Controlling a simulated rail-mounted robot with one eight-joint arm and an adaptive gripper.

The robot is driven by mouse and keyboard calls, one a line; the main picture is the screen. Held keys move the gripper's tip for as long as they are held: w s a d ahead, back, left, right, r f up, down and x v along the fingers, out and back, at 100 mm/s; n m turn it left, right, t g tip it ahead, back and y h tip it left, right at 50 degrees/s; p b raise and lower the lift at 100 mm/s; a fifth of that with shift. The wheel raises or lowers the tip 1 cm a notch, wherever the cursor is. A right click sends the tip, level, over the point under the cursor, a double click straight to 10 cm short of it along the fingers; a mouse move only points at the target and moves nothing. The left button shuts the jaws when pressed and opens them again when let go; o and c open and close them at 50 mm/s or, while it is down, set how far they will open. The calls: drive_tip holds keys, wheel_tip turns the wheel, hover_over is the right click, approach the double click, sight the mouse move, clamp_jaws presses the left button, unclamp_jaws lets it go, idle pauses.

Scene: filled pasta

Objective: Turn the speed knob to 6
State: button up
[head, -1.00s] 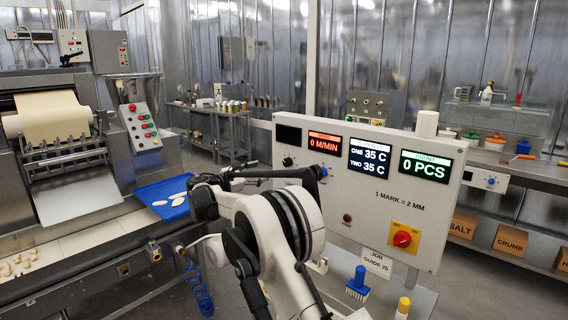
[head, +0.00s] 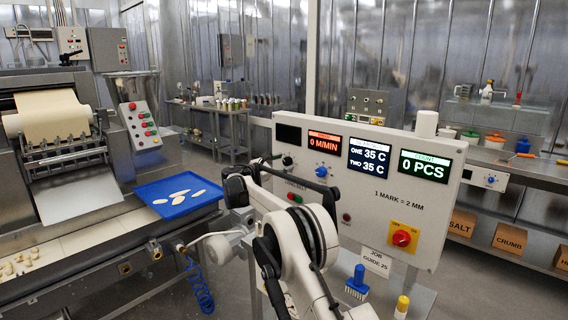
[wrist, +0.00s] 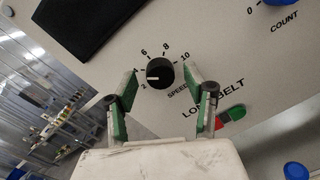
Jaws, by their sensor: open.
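The black speed knob (wrist: 160,72) is on the white panel in the wrist view, with its white mark pointing left, close to the 2. Its printed scale runs from 2 to 10, with 6 at the upper left. My gripper (wrist: 159,76) is open, with one fingertip on each side of the knob in that view. I cannot tell whether the fingers touch it. In the head view the speed knob (head: 287,160) shows small at the panel's left, and my arm crosses below it. The red speed display (head: 325,142) reads 0 M/MIN.
The green and red belt buttons (wrist: 230,116) lie just below right of my fingers. A blue count knob (head: 321,171) is right of the speed knob. A red-and-yellow switch (head: 402,238) is lower right. A blue tray (head: 150,192) stands left of my arm.

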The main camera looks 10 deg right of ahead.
drive_tip(key=shift+w+d, duration=0.2)
drive_tip(key=shift+d, duration=0.15)
drive_tip(key=c, duration=1.1)
drive_tip(key=shift+m, duration=0.3)
drive_tip(key=m+b, duration=0.1)
drive_tip(key=m, duration=0.3)
drive_tip(key=shift+b, duration=0.4)
drive_tip(key=m+b, duration=0.1)
drive_tip(key=m, duration=0.3)
drive_tip(key=shift+m+y, duration=0.3)
drive_tip(key=shift+m, duration=0.1)
